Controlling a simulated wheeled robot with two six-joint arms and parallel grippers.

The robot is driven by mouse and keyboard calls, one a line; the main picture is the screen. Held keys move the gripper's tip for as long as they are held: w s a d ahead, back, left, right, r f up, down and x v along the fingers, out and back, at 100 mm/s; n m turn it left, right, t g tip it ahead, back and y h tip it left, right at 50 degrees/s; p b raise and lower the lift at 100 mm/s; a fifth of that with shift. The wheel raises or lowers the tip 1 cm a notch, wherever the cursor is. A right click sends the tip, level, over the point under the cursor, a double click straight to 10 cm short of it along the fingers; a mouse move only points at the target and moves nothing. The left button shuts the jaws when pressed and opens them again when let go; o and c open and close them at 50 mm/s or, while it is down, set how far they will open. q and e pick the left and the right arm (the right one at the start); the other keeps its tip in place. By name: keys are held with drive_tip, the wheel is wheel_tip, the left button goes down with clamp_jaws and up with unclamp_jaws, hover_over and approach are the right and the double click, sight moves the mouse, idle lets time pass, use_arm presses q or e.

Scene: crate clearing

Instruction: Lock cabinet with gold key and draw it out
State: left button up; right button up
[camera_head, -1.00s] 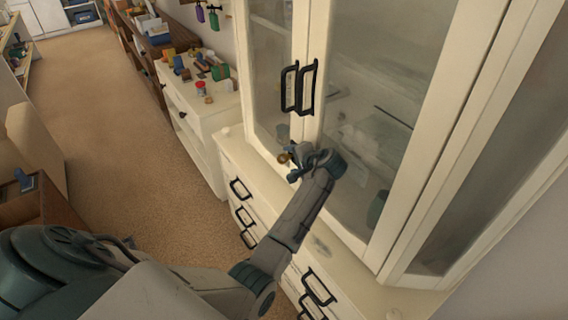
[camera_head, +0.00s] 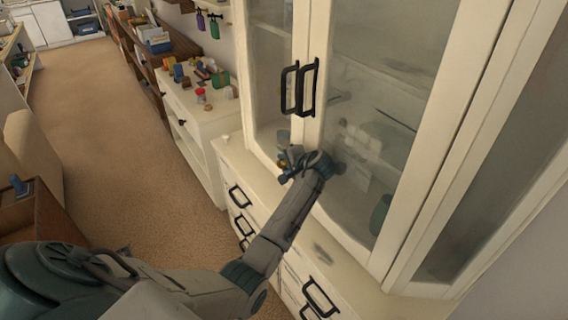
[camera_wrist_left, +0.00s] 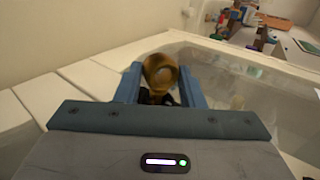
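The cream cabinet (camera_head: 314,42) has two glass doors, both shut, with black handles (camera_head: 307,88) side by side. My left gripper (camera_head: 285,160) is low in front of the door seam, below the handles. In the left wrist view its two blue fingers (camera_wrist_left: 160,88) are closed around the gold key (camera_wrist_left: 160,70), whose round bow stands up between them. Only a small gold spot of the key (camera_head: 281,164) shows in the head view. The key's shaft and the keyhole are hidden, so I cannot tell how deep the key sits. My right gripper is not in view.
Drawers with black handles (camera_head: 320,298) lie under the cabinet ledge. A white low shelf unit (camera_head: 205,112) with small coloured items and a red-lidded jar (camera_head: 201,96) stands to the left. The carpeted floor (camera_head: 110,150) is clear. A brown box (camera_head: 35,215) is at the left edge.

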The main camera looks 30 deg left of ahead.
use_arm(q)
drive_tip(key=c, duration=0.3)
drive_tip(key=o, duration=0.5)
clamp_jaws()
drive_tip(key=shift+s+a, duration=0.1)
drive_tip(key=shift+s, duration=0.1)
drive_tip(key=shift+s+a+p, duration=0.2)
drive_tip(key=shift+s+p, duration=0.3)
drive_tip(key=shift+p, duration=0.1)
drive_tip(key=shift+s+a+p, duration=0.2)
drive_tip(key=shift+s+p, duration=0.3)
drive_tip(key=shift+p, duration=0.05)
